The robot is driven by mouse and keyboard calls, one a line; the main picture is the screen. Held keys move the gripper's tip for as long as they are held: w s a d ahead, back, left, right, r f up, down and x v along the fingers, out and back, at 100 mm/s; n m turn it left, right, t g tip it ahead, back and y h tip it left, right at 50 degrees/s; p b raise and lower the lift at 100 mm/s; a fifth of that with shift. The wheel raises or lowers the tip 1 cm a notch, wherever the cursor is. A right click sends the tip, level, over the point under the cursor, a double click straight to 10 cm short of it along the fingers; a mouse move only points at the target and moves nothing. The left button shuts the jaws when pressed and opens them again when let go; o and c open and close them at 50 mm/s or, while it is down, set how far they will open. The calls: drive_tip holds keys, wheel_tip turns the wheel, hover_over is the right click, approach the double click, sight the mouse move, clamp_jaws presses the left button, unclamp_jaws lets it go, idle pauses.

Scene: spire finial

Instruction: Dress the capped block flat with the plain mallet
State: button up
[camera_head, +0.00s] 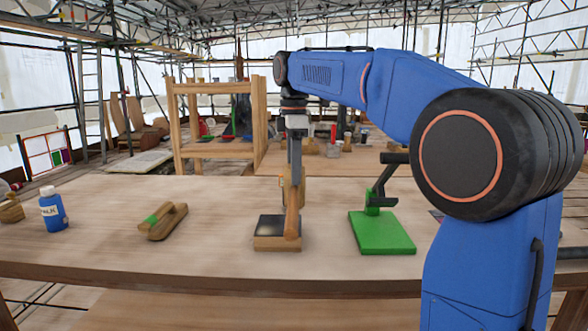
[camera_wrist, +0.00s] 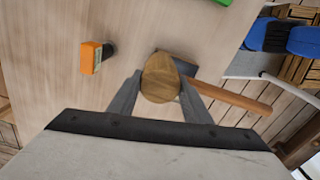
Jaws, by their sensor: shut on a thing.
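My gripper (camera_head: 293,178) is above the capped block, its fingers on either side of a rounded wooden piece in the wrist view (camera_wrist: 160,85). This piece appears to be part of the plain mallet (camera_head: 292,222), whose wooden bar runs toward the near side; the bar (camera_wrist: 235,97) also shows in the wrist view. Whether mallet and block touch is unclear.
On the table (camera_head: 110,240) are a blue bottle (camera_head: 53,212), a wooden tool with a green band (camera_head: 165,220) and a green plate with a dark clamp (camera_head: 381,233). An orange box (camera_wrist: 90,58) stands left in the wrist view. The front-left tabletop is clear.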

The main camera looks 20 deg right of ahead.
drive_tip(key=shift+f, duration=2)
drive_tip(key=shift+r, duration=0.1)
drive_tip(key=shift+c, duration=0.6)
drive_tip(key=shift+r, duration=0.15)
drive_tip(key=shift+r, duration=2)
